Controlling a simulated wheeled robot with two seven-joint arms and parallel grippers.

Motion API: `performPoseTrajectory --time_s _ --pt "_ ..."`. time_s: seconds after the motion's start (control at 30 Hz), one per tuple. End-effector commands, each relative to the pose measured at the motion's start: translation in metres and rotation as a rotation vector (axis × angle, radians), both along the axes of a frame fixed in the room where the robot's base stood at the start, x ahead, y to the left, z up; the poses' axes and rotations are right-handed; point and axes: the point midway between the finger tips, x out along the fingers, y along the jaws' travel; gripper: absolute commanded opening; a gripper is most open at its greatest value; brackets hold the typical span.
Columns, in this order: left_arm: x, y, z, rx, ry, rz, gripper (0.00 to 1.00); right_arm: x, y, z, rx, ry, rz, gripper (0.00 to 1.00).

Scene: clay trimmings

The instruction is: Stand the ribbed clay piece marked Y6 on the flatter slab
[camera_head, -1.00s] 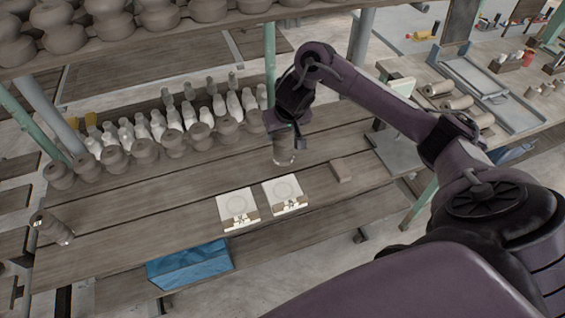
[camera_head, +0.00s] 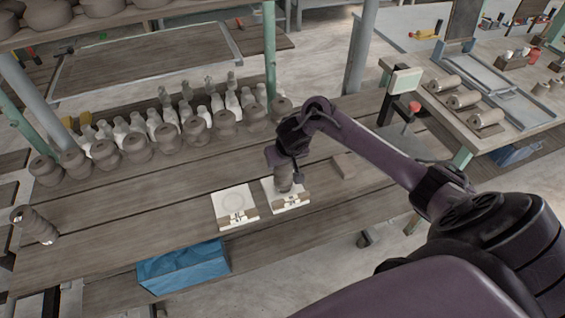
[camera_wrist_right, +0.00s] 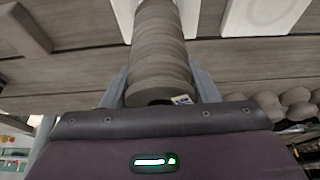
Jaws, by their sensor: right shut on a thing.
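My right gripper (camera_head: 285,163) is shut on a grey-brown ribbed clay piece (camera_head: 284,182), held roughly upright over the right white slab (camera_head: 300,205). I cannot tell whether its base touches the slab. In the right wrist view the ribbed piece (camera_wrist_right: 160,50) sits between the fingers, with a small label whose writing is too small to read. The left white slab (camera_head: 222,208) is bare, with a faint ring on it. Which slab is flatter is not clear. My left gripper is not in view.
A small clay block (camera_head: 343,166) lies right of the slabs. Rows of brown pots (camera_head: 135,150) and white bottles stand along the back. A green post (camera_head: 270,60) rises behind them. A blue crate (camera_head: 183,268) is below the front edge.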

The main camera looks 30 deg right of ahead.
Motion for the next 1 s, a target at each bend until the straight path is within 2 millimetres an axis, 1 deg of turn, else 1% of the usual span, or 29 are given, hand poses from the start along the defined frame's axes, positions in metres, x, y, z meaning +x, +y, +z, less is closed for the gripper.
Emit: performPoseTrajectory --time_s 0.23,0.4,0.43,0.57,0.6,0.87,1.0 --pt "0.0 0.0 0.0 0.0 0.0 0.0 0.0 0.002 0.0 0.001 0.0 -0.005 -0.001 0.12" --pt "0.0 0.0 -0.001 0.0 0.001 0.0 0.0 0.001 0.0 -0.003 0.001 -0.004 -0.001 0.12" --pt "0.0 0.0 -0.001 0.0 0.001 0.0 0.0 0.001 0.0 -0.004 0.001 -0.002 -0.001 0.57" --pt "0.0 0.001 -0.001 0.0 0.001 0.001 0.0 0.0 0.0 -0.004 0.001 -0.002 -0.001 0.74" --pt "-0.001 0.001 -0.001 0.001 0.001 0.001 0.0 0.001 0.0 -0.004 0.001 -0.002 -0.001 0.76" --pt "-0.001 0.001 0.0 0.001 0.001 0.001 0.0 0.001 0.0 -0.003 0.0 -0.002 0.0 0.76" --pt "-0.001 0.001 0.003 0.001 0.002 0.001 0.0 -0.002 0.001 0.008 0.001 -0.003 0.002 0.76"
